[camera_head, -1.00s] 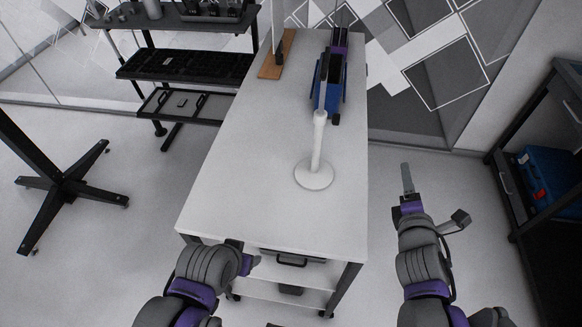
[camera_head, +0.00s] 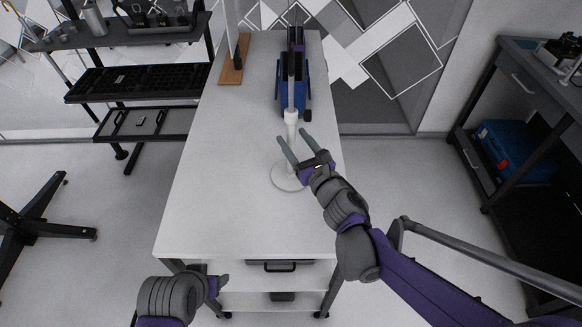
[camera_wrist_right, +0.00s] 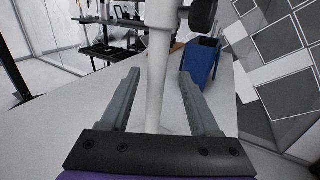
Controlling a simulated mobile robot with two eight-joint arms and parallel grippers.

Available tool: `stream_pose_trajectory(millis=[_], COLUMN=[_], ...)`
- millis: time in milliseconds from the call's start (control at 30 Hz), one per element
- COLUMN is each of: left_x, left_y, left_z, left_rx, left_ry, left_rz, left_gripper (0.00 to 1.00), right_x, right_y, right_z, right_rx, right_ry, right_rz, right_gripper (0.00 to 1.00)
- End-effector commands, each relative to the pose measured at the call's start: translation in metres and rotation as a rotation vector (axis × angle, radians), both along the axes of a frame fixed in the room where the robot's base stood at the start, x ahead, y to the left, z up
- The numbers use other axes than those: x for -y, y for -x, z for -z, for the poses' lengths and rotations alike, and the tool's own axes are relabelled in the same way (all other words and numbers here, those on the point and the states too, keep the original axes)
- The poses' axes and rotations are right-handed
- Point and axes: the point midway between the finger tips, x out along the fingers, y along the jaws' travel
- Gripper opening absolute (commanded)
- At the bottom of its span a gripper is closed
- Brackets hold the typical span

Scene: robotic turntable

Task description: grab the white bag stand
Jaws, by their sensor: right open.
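The white bag stand (camera_head: 291,120) stands upright on the white table, a pole on a round base (camera_head: 282,180). Its pole also shows in the right wrist view (camera_wrist_right: 158,75), between the two fingers in the picture. My right gripper (camera_head: 293,138) is open at the pole, with one finger on either side of it and gaps showing in the wrist view (camera_wrist_right: 160,75). Part of the base is hidden behind the right gripper. My left gripper (camera_head: 217,284) is low at the table's front edge, away from the stand; its fingers are not clear.
A blue container (camera_head: 294,92) stands just behind the stand. A wooden board (camera_head: 232,72) lies at the table's back left. The table (camera_head: 215,190) is clear to the left and front. Dark shelves (camera_head: 135,82) stand at left, a dark workbench (camera_head: 525,90) at right.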

Motion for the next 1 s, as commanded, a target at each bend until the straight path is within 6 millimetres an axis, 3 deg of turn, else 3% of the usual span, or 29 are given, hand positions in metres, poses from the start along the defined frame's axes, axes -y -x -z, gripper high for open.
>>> stream_pose_trajectory(millis=[233,533,900,1000], left_x=[0.0,0.0,0.0,0.0], left_y=[0.0,0.0,0.0,0.0], left_z=[-0.001,-0.001,-0.001,-0.001], left_rx=[0.0,0.0,0.0,0.0], left_ry=[0.0,0.0,0.0,0.0], left_rz=[0.0,0.0,0.0,0.0], left_gripper=[0.62,0.62,0.62,0.62], right_x=[-0.02,-0.022,-0.022,-0.022], right_y=[-0.03,-0.035,-0.035,-0.035], right_z=[0.004,0.004,0.004,0.004], right_rx=[0.0,0.0,0.0,0.0], right_ry=[-0.001,-0.001,-0.001,-0.001], right_rz=[-0.001,0.001,0.0,0.0], right_gripper=[0.62,0.62,0.0,0.0])
